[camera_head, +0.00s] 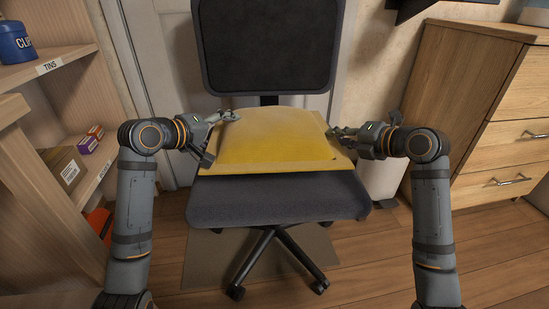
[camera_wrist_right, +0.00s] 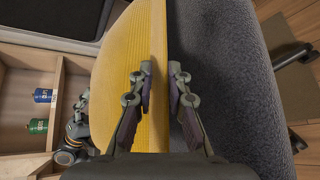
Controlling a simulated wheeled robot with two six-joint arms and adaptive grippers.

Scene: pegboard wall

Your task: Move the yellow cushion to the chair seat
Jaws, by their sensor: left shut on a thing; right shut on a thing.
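The yellow cushion (camera_head: 273,138) is level over the grey chair seat (camera_head: 280,200), covering its back part, with the front strip of the seat bare. My left gripper (camera_head: 230,117) is shut on the cushion's left edge. My right gripper (camera_head: 338,131) is shut on its right edge. In the right wrist view the fingers (camera_wrist_right: 160,88) pinch the cushion (camera_wrist_right: 122,70), and the lower finger lies between it and the seat (camera_wrist_right: 235,80). I cannot tell whether the cushion touches the seat elsewhere.
The chair's dark backrest (camera_head: 268,45) rises behind the cushion. A wooden shelf (camera_head: 55,68) with a blue tin (camera_head: 17,42) and boxes stands at the left. A wooden drawer cabinet (camera_head: 500,100) stands at the right. The floor in front of the chair is clear.

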